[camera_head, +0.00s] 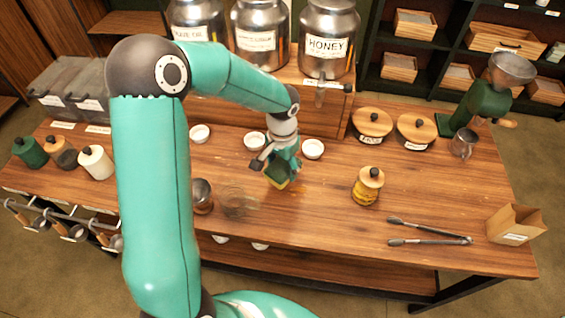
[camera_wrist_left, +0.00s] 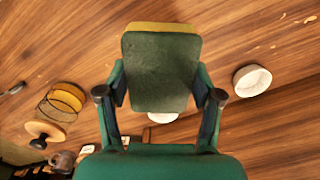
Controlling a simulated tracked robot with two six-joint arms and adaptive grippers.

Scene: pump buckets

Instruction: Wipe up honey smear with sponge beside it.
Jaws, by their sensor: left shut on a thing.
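My left gripper (camera_head: 277,165) is shut on a sponge (camera_head: 279,182) above the middle of the table. In the left wrist view the sponge (camera_wrist_left: 160,72) sits between the fingers (camera_wrist_left: 160,97), with its dark green face toward the camera and a yellow edge at the top. Small amber streaks (camera_wrist_left: 306,20) lie on the wood at the upper right of the wrist view and look like part of the honey smear. My right gripper is out of view.
A honey jar with a wooden lid (camera_head: 367,188) stands right of the gripper. Small white bowls (camera_head: 313,149) stand behind it. A metal cup (camera_head: 202,196) and a clear glass dish (camera_head: 239,202) are to the left.

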